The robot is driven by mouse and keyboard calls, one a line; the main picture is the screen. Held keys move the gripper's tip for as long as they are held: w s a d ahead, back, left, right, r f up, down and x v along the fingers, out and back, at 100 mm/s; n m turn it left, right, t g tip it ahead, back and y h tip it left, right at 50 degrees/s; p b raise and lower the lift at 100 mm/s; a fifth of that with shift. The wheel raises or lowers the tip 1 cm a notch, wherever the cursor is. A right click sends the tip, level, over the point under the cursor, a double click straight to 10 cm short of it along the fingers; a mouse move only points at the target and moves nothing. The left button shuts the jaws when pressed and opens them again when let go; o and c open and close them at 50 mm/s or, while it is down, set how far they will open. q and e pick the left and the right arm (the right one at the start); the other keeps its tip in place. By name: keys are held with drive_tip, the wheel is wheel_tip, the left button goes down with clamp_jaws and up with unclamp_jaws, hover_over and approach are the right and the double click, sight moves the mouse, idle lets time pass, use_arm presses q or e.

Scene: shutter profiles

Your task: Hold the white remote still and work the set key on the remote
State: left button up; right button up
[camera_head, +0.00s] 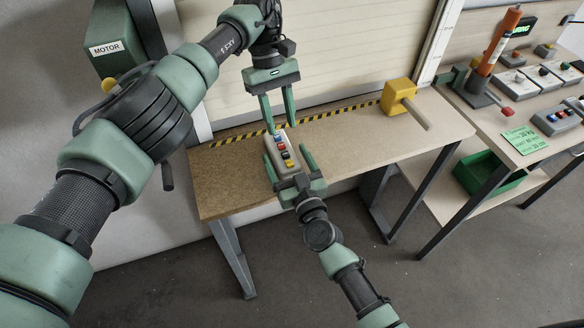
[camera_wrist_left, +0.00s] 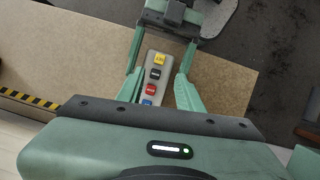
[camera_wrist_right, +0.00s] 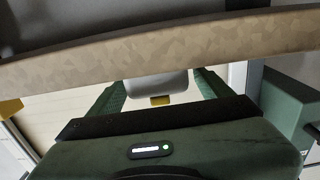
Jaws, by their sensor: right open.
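The white remote (camera_head: 269,151) lies on the wooden table, with blue, red, black and yellow keys in a row. In the left wrist view, the yellow key (camera_wrist_left: 160,58) has small lettering that seems to read SET. My left gripper (camera_head: 280,128) points down, open, at the blue-key end. My right gripper (camera_head: 287,157) is open at the yellow-key end, its fingers on either side of the remote. In the right wrist view, the remote's end (camera_wrist_right: 155,84) shows between the fingers with gaps on both sides. Whether the left fingers touch the remote is unclear.
The table (camera_head: 350,150) has a black-yellow striped strip along its back edge, by a shutter. A yellow block with a peg (camera_head: 399,97) stands at its right end. A second bench holds switch boxes, an orange tube (camera_head: 499,42) and a green bin (camera_head: 488,175) below.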

drive_tip(key=shift+x, duration=1.35)
use_arm(q)
drive_tip(key=shift+c, duration=0.3)
use_arm(e)
drive_tip(key=c, duration=1.6)
use_arm(q)
clamp_jaws()
use_arm(e)
drive_tip(key=shift+c, duration=0.2)
